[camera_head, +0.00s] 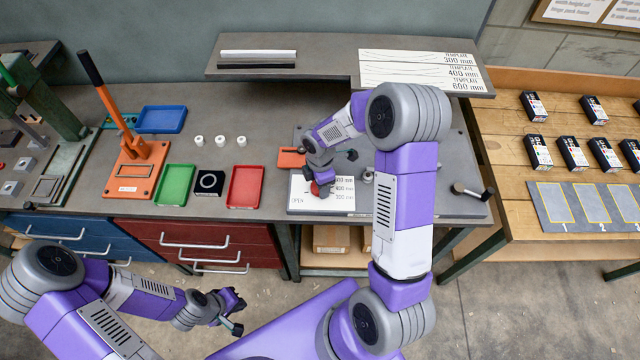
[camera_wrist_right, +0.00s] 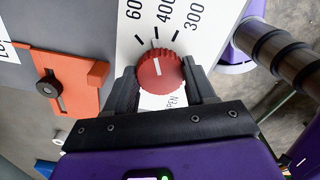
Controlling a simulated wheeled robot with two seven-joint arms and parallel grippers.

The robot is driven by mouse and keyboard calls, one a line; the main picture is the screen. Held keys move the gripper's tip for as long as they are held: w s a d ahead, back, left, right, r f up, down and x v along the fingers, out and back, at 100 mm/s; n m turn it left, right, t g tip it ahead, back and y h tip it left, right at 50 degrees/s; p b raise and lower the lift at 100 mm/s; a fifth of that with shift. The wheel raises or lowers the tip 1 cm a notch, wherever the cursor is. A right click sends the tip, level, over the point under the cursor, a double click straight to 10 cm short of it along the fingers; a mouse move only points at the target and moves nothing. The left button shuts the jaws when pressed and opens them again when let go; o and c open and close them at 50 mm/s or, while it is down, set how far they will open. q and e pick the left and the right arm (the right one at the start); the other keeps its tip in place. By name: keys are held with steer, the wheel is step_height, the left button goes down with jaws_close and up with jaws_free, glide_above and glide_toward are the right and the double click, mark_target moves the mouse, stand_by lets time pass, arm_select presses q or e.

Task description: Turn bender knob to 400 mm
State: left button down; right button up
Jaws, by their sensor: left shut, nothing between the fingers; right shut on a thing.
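The red bender knob (camera_wrist_right: 159,73) sits on a white dial plate (camera_wrist_right: 150,48) marked 600, 400 and 300, with short tick marks. A short white line on the knob points up the picture, about at the middle tick, by 400. My right gripper (camera_wrist_right: 160,88) is shut on the knob, one dark finger at each side. In the head view, the knob (camera_head: 324,176) is partly hidden by my right gripper (camera_head: 322,188), above the dial plate (camera_head: 300,205). My left gripper (camera_head: 238,312) is shut and empty, low in front of the bench.
An orange part with a dark screw (camera_wrist_right: 60,88) lies beside the dial plate. The bench holds a green tray (camera_head: 175,185), a red tray (camera_head: 246,187), a blue tray (camera_head: 161,119) and an orange lever press (camera_head: 135,170).

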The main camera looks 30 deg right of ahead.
steer(key=shift+m, duration=0.6)
steer(key=o, duration=1)
steer(key=shift+o, duration=0.2)
step_height(320, 180, up, 8)
steer(key=shift+f, duration=0.15)
